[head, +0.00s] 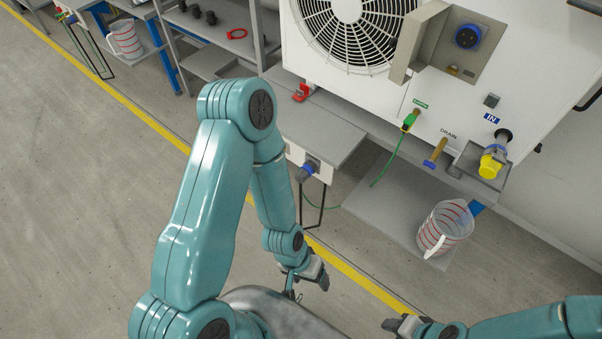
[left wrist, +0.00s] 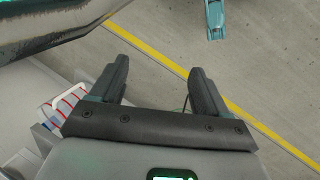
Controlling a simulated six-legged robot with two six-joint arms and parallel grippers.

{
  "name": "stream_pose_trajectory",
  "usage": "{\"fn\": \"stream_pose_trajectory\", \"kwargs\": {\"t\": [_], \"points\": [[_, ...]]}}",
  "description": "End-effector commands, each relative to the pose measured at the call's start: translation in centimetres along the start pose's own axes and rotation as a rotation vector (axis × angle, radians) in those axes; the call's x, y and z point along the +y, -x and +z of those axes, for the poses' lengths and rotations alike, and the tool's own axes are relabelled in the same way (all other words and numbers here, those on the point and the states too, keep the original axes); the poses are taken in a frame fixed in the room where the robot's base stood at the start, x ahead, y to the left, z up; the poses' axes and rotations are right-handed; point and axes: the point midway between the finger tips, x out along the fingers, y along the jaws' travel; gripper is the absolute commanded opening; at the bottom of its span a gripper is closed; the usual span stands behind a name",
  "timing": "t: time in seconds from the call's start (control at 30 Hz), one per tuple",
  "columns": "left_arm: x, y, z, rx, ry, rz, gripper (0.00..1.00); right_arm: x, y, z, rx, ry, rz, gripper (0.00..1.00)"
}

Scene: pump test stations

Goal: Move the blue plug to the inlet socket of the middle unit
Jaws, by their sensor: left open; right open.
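A blue plug-like part (head: 308,169) sits at a pale panel below the small grey table in the head view; I cannot tell how it is seated. A round blue socket (head: 467,36) is in a grey recessed box on the front of the white fan unit (head: 385,85). My left gripper (head: 308,279) is open and empty, low over the floor below the blue plug and apart from it. In the left wrist view its jaws (left wrist: 157,84) stand apart with only floor between them. My right gripper (head: 402,325) is open at the bottom edge.
A blue IN label (head: 491,118) is above a yellow-capped fitting (head: 490,166). A green hose (head: 391,153) hangs from the unit. A striped jug (head: 444,229) stands on the low shelf (head: 400,215). A yellow line (head: 345,270) crosses the floor, which is clear at left.

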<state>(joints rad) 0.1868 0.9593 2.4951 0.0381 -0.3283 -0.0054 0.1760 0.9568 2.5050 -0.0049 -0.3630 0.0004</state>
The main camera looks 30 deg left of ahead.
Motion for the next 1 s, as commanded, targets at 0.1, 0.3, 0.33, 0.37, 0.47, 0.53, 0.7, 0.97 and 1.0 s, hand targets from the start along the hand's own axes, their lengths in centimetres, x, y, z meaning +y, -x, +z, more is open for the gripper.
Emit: {"fn": "stream_pose_trajectory", "kwargs": {"t": [0.1,0.3,0.33,0.37,0.47,0.53,0.7,0.97,1.0], "points": [[-2.4,-3.3,1.0,-0.122,0.214,-0.038,0.74,1.0,-2.7,-0.1,0.000,0.000,0.000,0.43],[-2.3,-8.5,2.0,-0.480,0.934,0.146,0.74,3.1,-8.6,-0.1,-0.001,0.000,0.000,0.43],[-1.7,-9.0,0.9,-0.520,1.049,0.220,0.74,3.4,-9.5,-0.2,-0.001,0.000,0.000,0.43],[-1.1,-9.4,-0.5,-0.552,1.159,0.306,0.74,3.7,-10.3,-0.2,-0.001,0.000,0.000,0.43],[-0.7,-9.8,-7.2,-0.592,1.476,0.640,0.74,4.6,-12.7,-0.2,-0.001,0.000,0.000,0.43],[-2.0,-9.3,-11.9,-0.564,1.622,0.865,0.74,5.0,-13.8,-0.2,-0.001,0.000,0.000,0.43],[-8.6,-7.4,-21.2,-0.381,1.835,1.360,0.74,5.9,-16.3,-0.3,0.000,0.000,0.000,0.43],[-18.6,-4.1,-26.8,-0.046,1.898,1.826,0.74,6.6,-18.4,-0.3,0.000,0.000,0.000,0.43],[-19.5,-3.8,-27.0,-0.014,1.897,1.860,0.74,6.7,-18.5,-0.4,0.000,0.000,0.000,0.43]]}}
